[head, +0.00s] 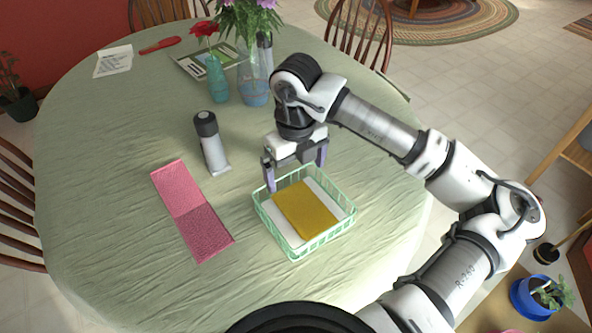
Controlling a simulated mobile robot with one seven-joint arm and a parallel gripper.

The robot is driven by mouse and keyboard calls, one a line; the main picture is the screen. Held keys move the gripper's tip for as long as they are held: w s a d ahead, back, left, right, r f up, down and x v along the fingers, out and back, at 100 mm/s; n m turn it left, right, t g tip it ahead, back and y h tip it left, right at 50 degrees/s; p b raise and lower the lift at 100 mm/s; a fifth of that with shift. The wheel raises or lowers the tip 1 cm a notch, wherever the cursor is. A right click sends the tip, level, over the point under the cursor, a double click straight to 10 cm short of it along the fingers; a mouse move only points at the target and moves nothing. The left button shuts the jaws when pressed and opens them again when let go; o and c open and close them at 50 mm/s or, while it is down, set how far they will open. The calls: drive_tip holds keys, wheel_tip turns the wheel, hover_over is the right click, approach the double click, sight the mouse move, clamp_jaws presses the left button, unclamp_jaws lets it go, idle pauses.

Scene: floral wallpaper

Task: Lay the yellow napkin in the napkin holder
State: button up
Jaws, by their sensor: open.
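The yellow napkin (305,209) lies flat, folded into a rectangle, inside the napkin holder (276,238), a low pale green openwork basket. White napkins or a white lining (329,192) show beneath and beside it. My gripper (296,176) is open and points down at the back edge of the basket, behind the yellow napkin. Its fingers hold nothing that I can see. The left finger is at the basket's back left corner and the right finger is near the back right. I cannot tell whether they touch the rim.
A pink and dark red cloth (192,210) lies left of the basket. A grey bottle (211,143) stands behind it. Vases with flowers (217,80), a magazine (203,62), a paper (114,61) and a red item (160,45) are farther back. The front left tabletop (120,260) is clear.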

wheel_tip(320, 180, up, 5)
drive_tip(key=shift+f+p, duration=0.2)
drive_tip(key=shift+p, duration=0.7)
drive_tip(key=shift+s, duration=0.1)
